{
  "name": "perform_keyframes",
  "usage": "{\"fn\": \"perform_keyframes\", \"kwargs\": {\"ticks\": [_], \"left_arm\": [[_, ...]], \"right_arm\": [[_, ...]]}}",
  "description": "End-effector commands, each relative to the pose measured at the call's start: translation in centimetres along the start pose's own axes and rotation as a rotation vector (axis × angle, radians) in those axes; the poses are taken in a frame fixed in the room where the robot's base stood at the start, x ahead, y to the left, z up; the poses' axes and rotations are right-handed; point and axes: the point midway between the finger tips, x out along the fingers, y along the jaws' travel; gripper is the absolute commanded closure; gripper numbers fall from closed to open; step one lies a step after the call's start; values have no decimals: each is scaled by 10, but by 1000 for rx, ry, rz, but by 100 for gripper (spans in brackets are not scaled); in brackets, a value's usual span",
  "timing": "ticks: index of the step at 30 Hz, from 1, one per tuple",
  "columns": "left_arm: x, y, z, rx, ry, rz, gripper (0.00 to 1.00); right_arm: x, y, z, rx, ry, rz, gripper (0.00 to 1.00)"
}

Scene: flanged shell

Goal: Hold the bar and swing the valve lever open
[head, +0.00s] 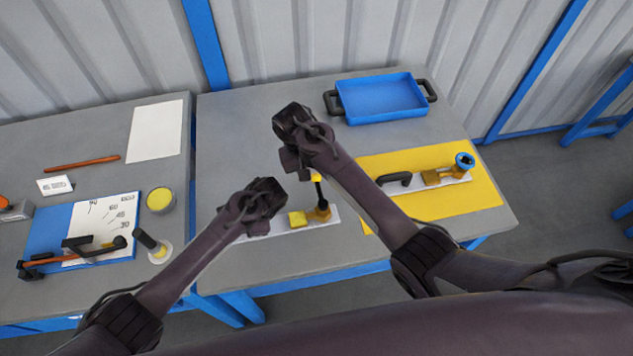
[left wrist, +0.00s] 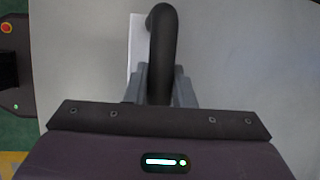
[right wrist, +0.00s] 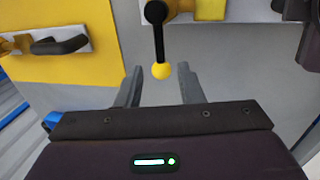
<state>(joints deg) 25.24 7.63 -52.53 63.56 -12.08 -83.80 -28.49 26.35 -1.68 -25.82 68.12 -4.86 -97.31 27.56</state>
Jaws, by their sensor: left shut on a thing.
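My left gripper (left wrist: 160,84) is shut on the black bar (left wrist: 163,40), a curved handle, in the left wrist view. In the head view the left hand (head: 262,195) hides the bar above a white plate (head: 334,214). On this plate are a brass-yellow valve body (head: 320,212) and a black lever (head: 319,193) with a yellow ball knob (head: 316,177). My right gripper (right wrist: 160,84) is open. In the right wrist view the lever (right wrist: 158,40) points at it, and the knob (right wrist: 161,71) shows between the fingertips; contact is not visible.
A yellow mat (head: 450,203) at right carries a second plate with a black handle (head: 394,180) and a blue handwheel (head: 464,160). A blue tray (head: 382,98) stands at the back. The left table holds a blue board (head: 45,232) and a yellow-topped jar (head: 160,200).

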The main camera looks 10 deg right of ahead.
Motion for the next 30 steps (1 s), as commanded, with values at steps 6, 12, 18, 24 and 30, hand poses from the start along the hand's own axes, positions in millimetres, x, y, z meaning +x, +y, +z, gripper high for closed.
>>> {"fn": "perform_keyframes", "kwargs": {"ticks": [6,12,18,24,30], "left_arm": [[0,0,1,-2,-2,1,100],[0,0,1,-2,-2,1,100],[0,0,1,-2,-2,1,100],[0,0,1,-1,-3,1,100],[0,0,1,-1,-3,1,100]], "right_arm": [[40,0,0,-1,-1,1,66],[58,0,-1,0,1,0,66],[61,0,-1,1,2,-1,66],[61,0,-1,1,2,-1,75],[61,0,-1,1,2,-1,100]]}}
